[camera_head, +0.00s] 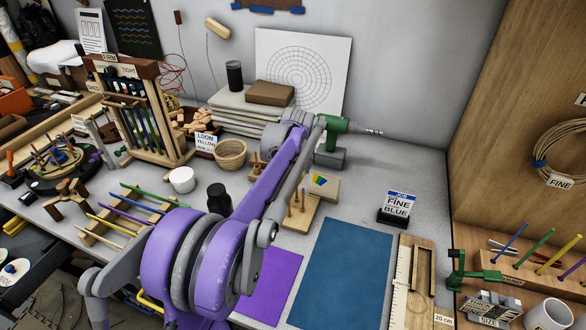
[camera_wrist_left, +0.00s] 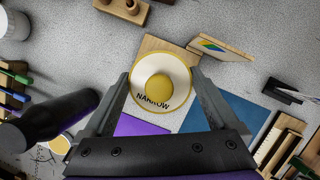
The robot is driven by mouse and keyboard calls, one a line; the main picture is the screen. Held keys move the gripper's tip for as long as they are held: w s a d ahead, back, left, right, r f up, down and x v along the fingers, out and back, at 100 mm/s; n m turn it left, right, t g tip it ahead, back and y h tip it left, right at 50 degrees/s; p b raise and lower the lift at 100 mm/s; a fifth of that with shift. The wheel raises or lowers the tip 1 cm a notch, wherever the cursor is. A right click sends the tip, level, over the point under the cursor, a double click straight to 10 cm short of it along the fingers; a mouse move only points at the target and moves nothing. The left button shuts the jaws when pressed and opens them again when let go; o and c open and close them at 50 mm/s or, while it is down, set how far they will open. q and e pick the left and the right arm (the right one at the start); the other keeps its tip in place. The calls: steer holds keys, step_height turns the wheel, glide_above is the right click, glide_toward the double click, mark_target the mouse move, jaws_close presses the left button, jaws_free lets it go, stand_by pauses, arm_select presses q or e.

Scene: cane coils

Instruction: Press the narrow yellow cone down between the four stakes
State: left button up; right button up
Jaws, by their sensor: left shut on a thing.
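In the left wrist view the narrow yellow cone (camera_wrist_left: 158,86) is seen end-on, as a white disc lettered NARROW with a yellow middle. My left gripper (camera_wrist_left: 160,80) is shut on it, one finger on each side. Below it a wooden block (camera_wrist_left: 150,47) shows partly. In the head view this block (camera_head: 297,219) carries upright stakes (camera_head: 301,198), some hidden behind my purple left arm. The cone covers the stakes in the wrist view, so I cannot tell its height over them. My left gripper and the cone are hidden in the head view. My right gripper is not in view.
Beside the block stand a card with a coloured emblem (camera_head: 321,186) and a black bottle (camera_head: 218,198). Purple (camera_head: 270,285) and blue (camera_head: 345,272) mats lie in front. The grey table right of the drill is clear.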

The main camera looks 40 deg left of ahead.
arm_select(q)
steer(key=shift+f, duration=0.15)
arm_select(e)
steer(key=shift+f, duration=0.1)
arm_select(q)
steer(key=shift+f+b, duration=1.1)
steer(key=shift+f, duration=0.9)
steer(key=o, duration=1.3)
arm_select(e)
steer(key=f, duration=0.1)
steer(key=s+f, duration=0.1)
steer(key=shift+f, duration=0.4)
arm_select(q)
steer(key=v, duration=1)
steer(key=shift+s+r, duration=0.15)
steer(key=shift+r, duration=0.25)
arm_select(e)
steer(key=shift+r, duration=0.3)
arm_select(q)
steer(key=shift+d, duration=0.1)
